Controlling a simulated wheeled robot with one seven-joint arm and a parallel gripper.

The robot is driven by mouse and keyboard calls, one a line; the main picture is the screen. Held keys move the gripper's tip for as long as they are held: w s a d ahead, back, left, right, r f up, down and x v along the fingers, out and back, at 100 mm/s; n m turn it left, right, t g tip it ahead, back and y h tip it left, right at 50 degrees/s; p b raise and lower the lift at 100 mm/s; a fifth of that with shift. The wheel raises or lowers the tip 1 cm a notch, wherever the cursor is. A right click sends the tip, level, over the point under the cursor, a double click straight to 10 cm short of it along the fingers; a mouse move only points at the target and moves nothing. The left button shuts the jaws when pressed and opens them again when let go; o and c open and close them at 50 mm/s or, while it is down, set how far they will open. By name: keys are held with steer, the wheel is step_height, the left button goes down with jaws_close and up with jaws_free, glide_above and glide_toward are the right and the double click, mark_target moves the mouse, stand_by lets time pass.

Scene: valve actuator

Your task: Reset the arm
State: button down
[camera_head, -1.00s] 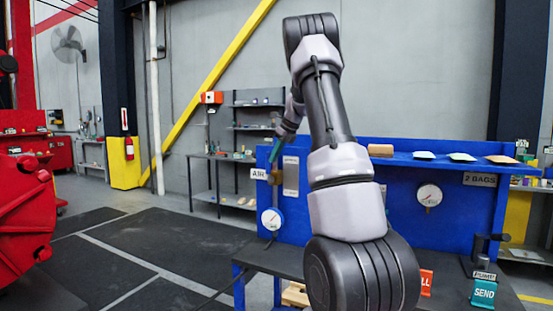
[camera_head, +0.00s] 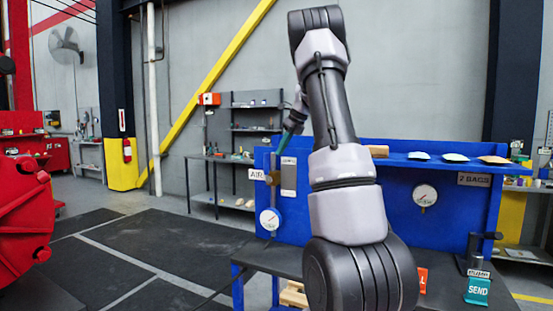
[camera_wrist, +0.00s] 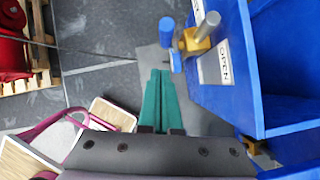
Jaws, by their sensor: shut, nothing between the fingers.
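My gripper (camera_head: 284,144) is at the left end of the blue bench panel (camera_head: 452,211), partly behind my arm in the head view. Its two teal fingers (camera_wrist: 158,97) are pressed together with nothing between them in the wrist view. A brass valve (camera_wrist: 198,42) with a blue handle (camera_wrist: 166,32) sits ahead of the fingertips and to the right, beside an "OPEN" label (camera_wrist: 225,62). The fingers appear apart from the valve. In the head view, the brass fitting (camera_head: 273,178) shows beside the "AIR" label (camera_head: 256,174), above a round gauge (camera_head: 270,219).
The panel's top shelf (camera_head: 430,161) holds several small items. A second gauge (camera_head: 424,195), a red block (camera_head: 422,280) and a teal "SEND" block (camera_head: 477,290) are at the bench's right. Red machinery (camera_head: 20,215) stands far left. The floor between is open.

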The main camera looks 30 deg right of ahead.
step_height(320, 180, up, 6)
steer(key=s, duration=0.1)
steer(key=shift+s+d, duration=0.3)
steer(key=shift+s, duration=0.05)
steer(key=s+a+r+n, duration=0.2)
steer(key=s+a+n, duration=0.5)
steer(key=s+a, duration=0.15)
steer(key=s+a+r+n, duration=0.2)
steer(key=s+a+n, duration=0.5)
steer(key=s+a, duration=0.15)
steer(key=s+a+f+n+t, duration=0.1)
steer(key=s+a+f+n, duration=0.2)
steer(key=s+n, duration=0.3)
steer(key=s+a+f+n+t+h, duration=0.1)
steer(key=s+a+f+n, duration=0.3)
steer(key=s+n, duration=0.3)
steer(key=s, duration=0.5)
steer(key=shift+a+f, duration=0.15)
steer(key=shift+f, duration=0.1)
